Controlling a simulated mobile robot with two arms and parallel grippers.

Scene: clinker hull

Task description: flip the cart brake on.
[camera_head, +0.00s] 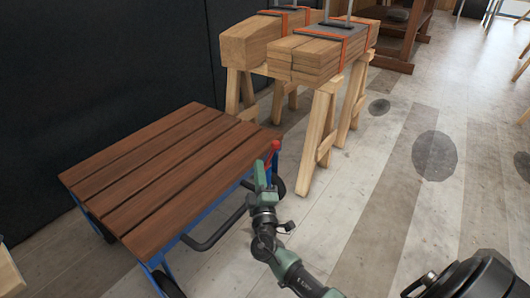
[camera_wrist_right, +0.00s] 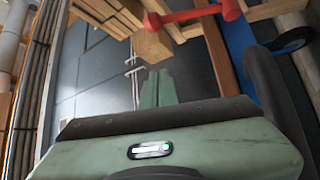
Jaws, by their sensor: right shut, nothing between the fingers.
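The cart (camera_head: 165,180) has a brown slatted wooden top and a blue frame; it stands at the left in the head view. A red lever (camera_head: 274,148), which looks like the cart brake, is at the cart's right corner. In the right wrist view the red lever (camera_wrist_right: 195,13) shows at the top as a bar with rounded ends. My right gripper (camera_head: 262,174) has green fingers, shut and empty, just in front of and below the lever. In the right wrist view its fingertips (camera_wrist_right: 158,76) appear apart from the lever. My left gripper is not in view.
A black bar handle (camera_head: 215,232) sticks out from the cart's near side. Wooden sawhorses (camera_head: 320,125) carrying strapped beams (camera_head: 310,55) stand behind the cart. A dark wall (camera_head: 100,60) lies at the left. The plank floor at the right is mostly clear.

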